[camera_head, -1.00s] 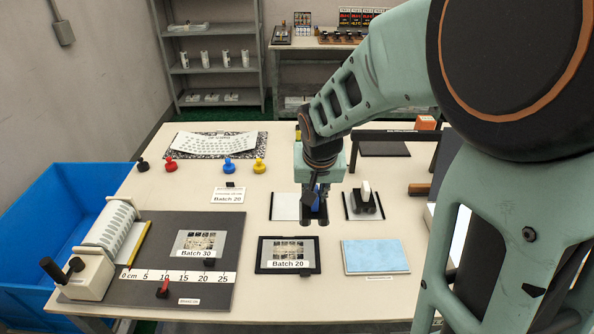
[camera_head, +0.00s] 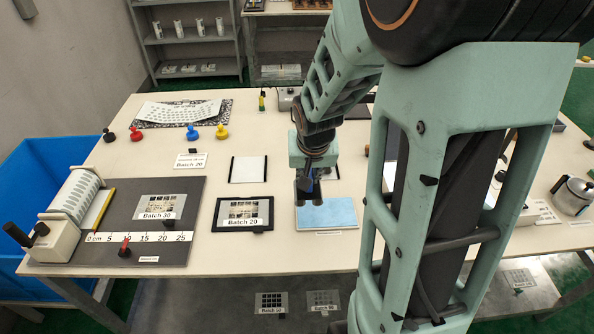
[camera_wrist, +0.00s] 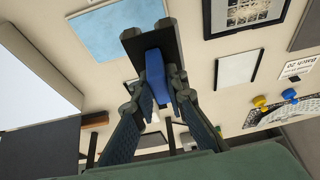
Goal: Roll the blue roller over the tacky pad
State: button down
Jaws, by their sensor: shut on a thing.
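My gripper (camera_head: 309,190) is shut on the blue roller's handle (camera_wrist: 156,77), which shows between the fingers in the wrist view. A dark, flat part (camera_wrist: 150,46) sits at the handle's far end; the rolling face is not seen. In the head view the gripper is over the back left part of the light-blue pad (camera_head: 328,215), likely the tacky pad. The pad also shows at the upper left of the wrist view (camera_wrist: 112,30). I cannot tell whether the roller touches it.
A black-framed Batch 20 film (camera_head: 243,213) lies left of the blue pad. A white plate with dark side strips (camera_head: 248,170) lies behind it. A grey board (camera_head: 118,240) with a ruler and crank roller fills the table's left. My arm hides much of the right side.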

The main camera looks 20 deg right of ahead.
jog(key=shift+f+b, duration=2.3)
jog(key=shift+f, duration=0.65)
jog(key=shift+f+b, duration=0.6)
jog(key=shift+b, duration=0.05)
jog(key=shift+d, duration=0.15)
